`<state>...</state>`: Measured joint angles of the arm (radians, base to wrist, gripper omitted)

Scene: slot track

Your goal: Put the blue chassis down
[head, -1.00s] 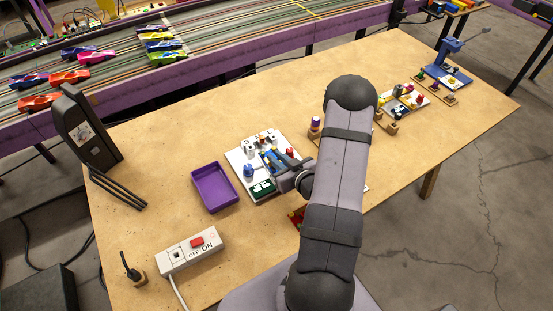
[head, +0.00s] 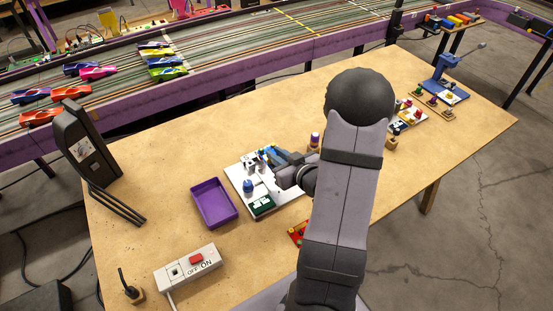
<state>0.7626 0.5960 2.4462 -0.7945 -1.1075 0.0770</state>
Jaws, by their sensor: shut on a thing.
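The blue chassis (head: 282,156) is a small blue piece near the back right part of the white board (head: 238,179). My gripper (head: 283,166) is shut on it, seen from behind my arm. Part of the chassis is hidden by the gripper. I cannot tell whether the chassis touches the board or hangs just above it.
On the board stand a blue-topped piece (head: 249,187) and a dark green block (head: 262,205). A purple tray (head: 214,203) lies just left of the board. A white switch box (head: 187,268) sits nearer me.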

